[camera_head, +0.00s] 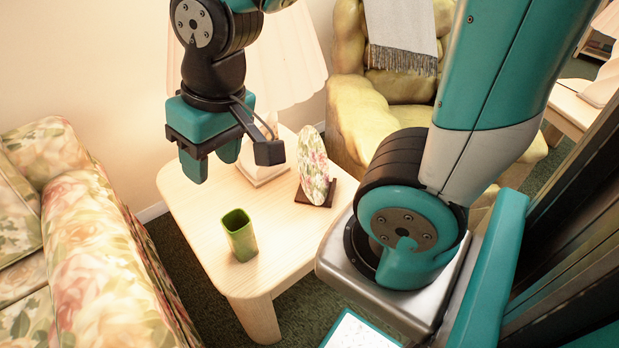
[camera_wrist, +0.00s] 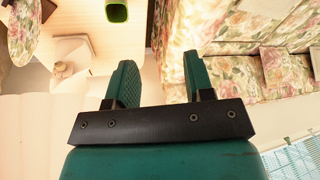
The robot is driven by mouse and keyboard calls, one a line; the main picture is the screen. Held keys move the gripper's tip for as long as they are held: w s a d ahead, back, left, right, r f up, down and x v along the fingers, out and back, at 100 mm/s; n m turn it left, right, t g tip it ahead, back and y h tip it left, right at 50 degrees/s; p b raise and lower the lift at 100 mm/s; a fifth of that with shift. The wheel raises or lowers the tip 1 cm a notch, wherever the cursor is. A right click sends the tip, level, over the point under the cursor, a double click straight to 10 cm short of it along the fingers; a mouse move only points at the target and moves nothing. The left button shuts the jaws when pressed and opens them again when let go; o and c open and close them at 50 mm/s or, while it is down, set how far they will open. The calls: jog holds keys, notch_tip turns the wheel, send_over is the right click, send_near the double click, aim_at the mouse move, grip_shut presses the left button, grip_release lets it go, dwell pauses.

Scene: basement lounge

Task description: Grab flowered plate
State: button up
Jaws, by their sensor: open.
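The flowered plate (camera_head: 313,165) stands upright, slightly tilted, on a small dark stand (camera_head: 329,193) on the light wooden side table (camera_head: 195,205). It also shows, cut off, at the top left of the wrist view (camera_wrist: 22,30). My gripper (camera_head: 211,164) is open and empty, to the left of the plate and apart from it in the head view. In the wrist view both teal fingers of my gripper (camera_wrist: 160,80) are spread with nothing between them.
A green cup (camera_head: 239,236) stands at the table's front. A lamp with a pale pleated shade (camera_head: 290,65) stands behind the plate. A floral sofa (camera_head: 95,235) is at left, a yellow armchair (camera_head: 357,120) behind. Bare tabletop lies left of the plate.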

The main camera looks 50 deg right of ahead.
jog(key=w+d+f+m+t+h+b, duration=0.1)
jog(key=w+d+f+m+h+b, duration=0.3)
jog(key=d+f+b, duration=0.65)
jog(key=m+h+b, duration=0.5)
jog(key=m, duration=0.2)
send_near(301, 138)
jog(key=shift+t, duration=0.4)
jog(key=x, duration=0.5)
jog(key=shift+s+d+f, duration=0.15)
jog(key=shift+s+f, duration=0.1)
jog(key=shift+s, duration=0.05)
jog(key=b+x, duration=0.1)
jog(key=x, duration=0.4)
grip_shut()
